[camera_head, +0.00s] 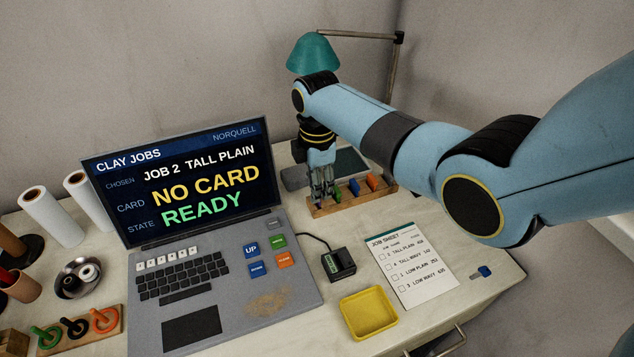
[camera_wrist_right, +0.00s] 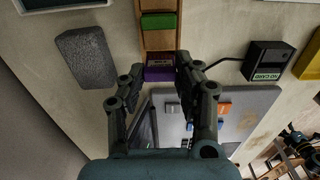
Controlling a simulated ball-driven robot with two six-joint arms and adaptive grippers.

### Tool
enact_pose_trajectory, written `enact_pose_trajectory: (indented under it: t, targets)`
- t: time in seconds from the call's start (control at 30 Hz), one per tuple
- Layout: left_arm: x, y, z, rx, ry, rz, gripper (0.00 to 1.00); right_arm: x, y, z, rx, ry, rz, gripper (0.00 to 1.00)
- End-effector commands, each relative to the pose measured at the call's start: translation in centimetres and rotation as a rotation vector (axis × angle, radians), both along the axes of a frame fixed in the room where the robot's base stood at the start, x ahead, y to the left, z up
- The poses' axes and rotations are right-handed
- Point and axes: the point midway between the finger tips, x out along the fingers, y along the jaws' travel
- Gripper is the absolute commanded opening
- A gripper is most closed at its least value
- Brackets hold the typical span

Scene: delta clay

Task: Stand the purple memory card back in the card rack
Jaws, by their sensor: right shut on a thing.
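The wooden card rack (camera_head: 350,205) stands on the worktop right of the laptop, with green (camera_head: 338,194), blue (camera_head: 354,187) and orange (camera_head: 372,182) cards upright in it. My right gripper (camera_head: 322,192) is at the rack's left end, pointing down. In the right wrist view its fingers are shut on the purple memory card (camera_wrist_right: 160,72), at the end of the rack (camera_wrist_right: 158,40) beside the green card (camera_wrist_right: 158,21). The fingers mostly hide the purple card in the head view. I cannot tell how deep it sits in its slot.
The laptop (camera_head: 200,330) shows "NO CARD" and "READY". A black card reader (camera_head: 338,264), a yellow tray (camera_head: 369,313) and a job sheet (camera_head: 408,262) lie in front of the rack. A grey block (camera_wrist_right: 86,57) and a teal lamp (camera_head: 312,54) are close by.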

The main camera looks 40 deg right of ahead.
Motion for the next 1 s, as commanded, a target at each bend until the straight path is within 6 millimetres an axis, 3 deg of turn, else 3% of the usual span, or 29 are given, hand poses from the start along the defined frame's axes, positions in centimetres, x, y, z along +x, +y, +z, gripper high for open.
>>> enact_pose_trajectory:
  t: [0.47, 1.0]
  targets:
    - [0.0, 0.0, 0.1, 0.000, 0.000, 0.000, 0.75, 0.0, 0.0, -0.1, 0.000, 0.001, 0.000, 0.19]
    - [-0.1, 0.0, -0.9, 0.000, 0.002, 0.000, 0.75, 0.0, 0.0, -1.6, 0.000, 0.000, 0.000, 0.19]
